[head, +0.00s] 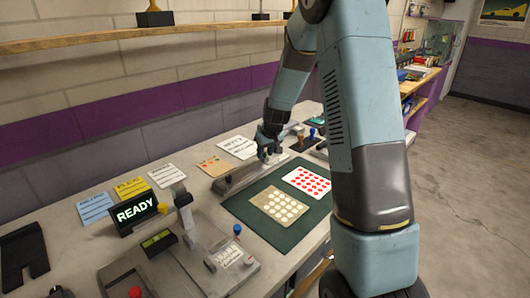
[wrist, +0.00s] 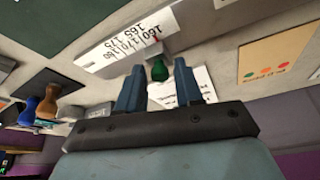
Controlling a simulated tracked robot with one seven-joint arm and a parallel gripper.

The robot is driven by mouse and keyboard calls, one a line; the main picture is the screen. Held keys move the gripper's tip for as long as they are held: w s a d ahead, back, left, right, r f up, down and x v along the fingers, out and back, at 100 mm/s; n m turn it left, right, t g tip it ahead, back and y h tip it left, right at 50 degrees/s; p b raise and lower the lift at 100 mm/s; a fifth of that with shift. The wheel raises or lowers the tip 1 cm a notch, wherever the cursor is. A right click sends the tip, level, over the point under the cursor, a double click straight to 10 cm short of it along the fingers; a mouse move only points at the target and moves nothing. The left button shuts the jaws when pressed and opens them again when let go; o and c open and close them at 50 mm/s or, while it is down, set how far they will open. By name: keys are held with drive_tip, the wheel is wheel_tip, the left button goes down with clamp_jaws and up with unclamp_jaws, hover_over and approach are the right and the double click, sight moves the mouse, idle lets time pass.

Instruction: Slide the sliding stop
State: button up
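The sliding stop shows in the wrist view as a dark green knob (wrist: 158,70) at the edge of a white scale strip (wrist: 128,38) with printed numbers. The two blue fingers of my gripper (wrist: 160,66) stand apart on either side of the knob, with a visible gap to each finger. My gripper is open; I cannot tell how deep the knob sits between the fingers. In the head view my gripper (head: 269,153) is low at the far end of a grey slot track (head: 238,179) on the bench, and it hides the stop there.
A dark green mat (head: 243,207) with a beige dotted card (head: 278,206) and a red dotted card (head: 307,181) lies beside the track. Paper notes (head: 238,147) lie behind it. A sign reading READY (head: 133,212) and a fixture (head: 200,262) stand nearer. Stamps (wrist: 46,104) stand close by.

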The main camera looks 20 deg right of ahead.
clamp_jaws()
